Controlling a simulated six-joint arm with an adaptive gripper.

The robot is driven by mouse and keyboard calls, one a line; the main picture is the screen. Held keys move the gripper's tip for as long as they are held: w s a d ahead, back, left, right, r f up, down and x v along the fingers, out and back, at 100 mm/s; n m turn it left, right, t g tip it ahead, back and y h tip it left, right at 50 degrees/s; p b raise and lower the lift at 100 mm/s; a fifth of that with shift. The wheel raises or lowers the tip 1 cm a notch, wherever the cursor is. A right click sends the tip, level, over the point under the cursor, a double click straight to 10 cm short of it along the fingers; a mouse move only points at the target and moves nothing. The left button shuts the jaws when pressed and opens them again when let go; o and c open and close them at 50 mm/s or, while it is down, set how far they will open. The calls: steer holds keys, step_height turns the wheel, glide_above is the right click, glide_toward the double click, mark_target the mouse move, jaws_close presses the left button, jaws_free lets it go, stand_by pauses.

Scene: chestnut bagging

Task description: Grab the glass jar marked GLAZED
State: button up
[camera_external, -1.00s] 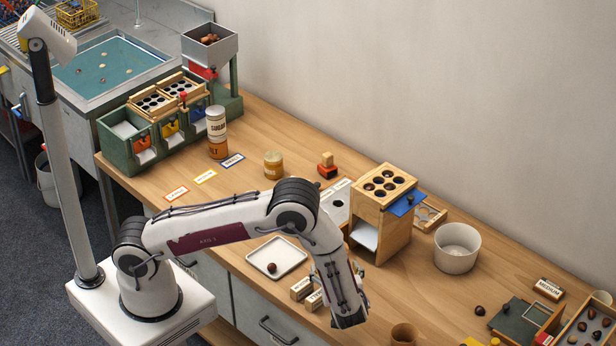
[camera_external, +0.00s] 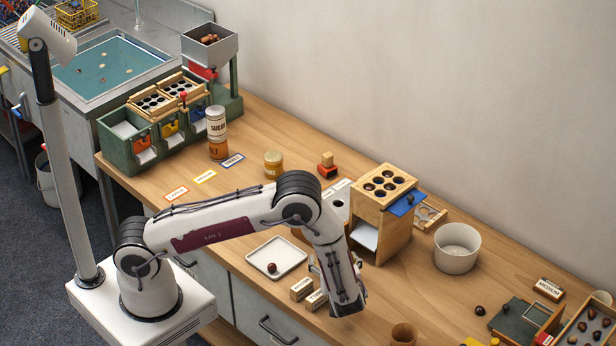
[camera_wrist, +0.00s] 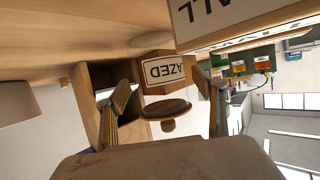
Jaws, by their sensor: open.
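In the wrist view, which is upside down, a brown jar (camera_wrist: 160,72) has a white label whose visible letters read AZED. A round brown lid (camera_wrist: 166,109) with a knob is on it. The jar appears between the fingers of my gripper (camera_wrist: 168,92), beyond the tips; no contact shows. My gripper is open and empty. In the external view my gripper (camera_external: 317,264) shows partly at the left of my wrist, above the table, and my arm hides most or all of the jar.
Two labelled wooden blocks (camera_external: 309,294) stand near the table's front edge, close to my wrist. A white tray (camera_external: 294,251) holding a chestnut lies left of my gripper. A wooden stand (camera_external: 396,235) rises behind. Another jar (camera_external: 273,165) and a shaker (camera_external: 216,126) stand farther back.

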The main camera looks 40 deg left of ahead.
steer(key=shift+w+a+f, duration=0.2)
steer(key=shift+w+a, duration=0.1)
steer(key=shift+a, duration=0.05)
stand_by(0.3)
jaws_close()
steer(key=shift+r, duration=0.15)
steer(key=shift+r, duration=4.9)
